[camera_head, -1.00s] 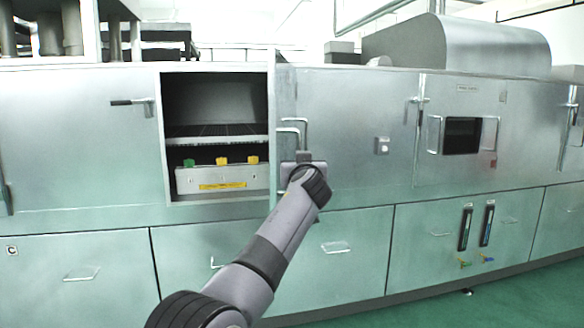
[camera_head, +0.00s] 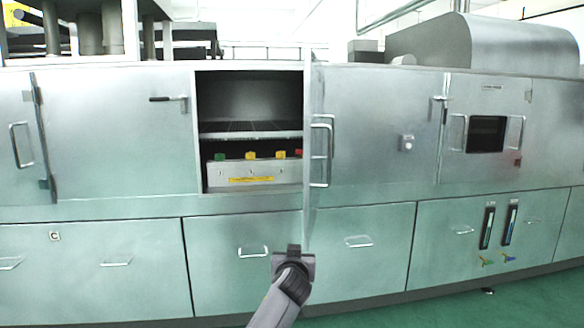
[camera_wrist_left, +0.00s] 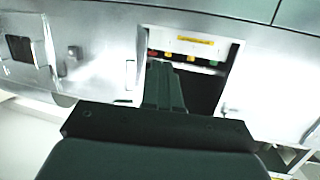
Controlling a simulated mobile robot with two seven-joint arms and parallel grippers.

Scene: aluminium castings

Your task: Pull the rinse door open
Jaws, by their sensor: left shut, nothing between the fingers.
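A cabinet door (camera_head: 309,150) stands swung out, seen nearly edge-on at the right side of an open compartment (camera_head: 250,105). I cannot read a label naming it as the rinse door. A bar handle (camera_head: 322,150) shows beside its edge; a handle also shows in the left wrist view (camera_wrist_left: 130,75). My left gripper (camera_head: 293,250) is below the handle, near the door's lower end, apart from the handle. Its fingers are shut and empty; they also show in the left wrist view (camera_wrist_left: 164,85), in front of the compartment. My right gripper is not in view.
Inside the compartment are a shelf (camera_head: 250,132) and a box (camera_head: 245,173) with coloured caps. A closed door with a lever (camera_head: 168,99) is to the left, a windowed door (camera_head: 487,134) to the right. Lower panels carry handles. Green floor (camera_head: 470,305) lies in front.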

